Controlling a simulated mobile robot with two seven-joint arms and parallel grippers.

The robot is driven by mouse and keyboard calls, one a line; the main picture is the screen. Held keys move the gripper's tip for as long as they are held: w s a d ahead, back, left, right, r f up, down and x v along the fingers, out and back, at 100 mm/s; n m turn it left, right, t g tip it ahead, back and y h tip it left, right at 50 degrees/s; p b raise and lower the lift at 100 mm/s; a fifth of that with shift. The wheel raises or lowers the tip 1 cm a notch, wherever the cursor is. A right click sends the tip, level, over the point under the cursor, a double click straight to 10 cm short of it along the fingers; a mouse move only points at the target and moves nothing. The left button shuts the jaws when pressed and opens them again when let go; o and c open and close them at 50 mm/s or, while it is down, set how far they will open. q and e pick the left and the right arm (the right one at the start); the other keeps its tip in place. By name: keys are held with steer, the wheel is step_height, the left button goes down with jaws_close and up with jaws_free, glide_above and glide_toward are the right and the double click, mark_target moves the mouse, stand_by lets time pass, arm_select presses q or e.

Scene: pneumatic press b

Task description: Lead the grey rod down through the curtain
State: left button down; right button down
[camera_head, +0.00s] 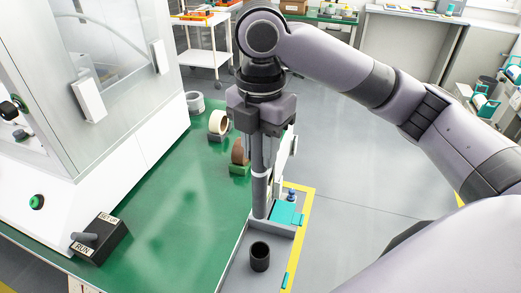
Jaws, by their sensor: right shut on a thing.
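My right gripper (263,160) points straight down over the right edge of the green worktop. It is shut on the grey rod (260,200), which hangs upright below the fingers with a pale band near its top. The rod's lower end is close to the back of a grey tray (229,272); I cannot tell whether it touches. No curtain can be clearly made out; a white, slanted piece partly shows behind the fingers. My left gripper is out of view.
A black cup (259,257) stands in the tray, left of a yellow border strip. A teal block (286,214) is beside the rod. Tape rolls (218,123) stand behind. A RUN/SET-UP switch box (98,240) and the white press cabinet (120,125) are left. The middle green surface is clear.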

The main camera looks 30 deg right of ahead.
steer(key=shift+r, duration=4)
steer(key=shift+f, duration=0.15)
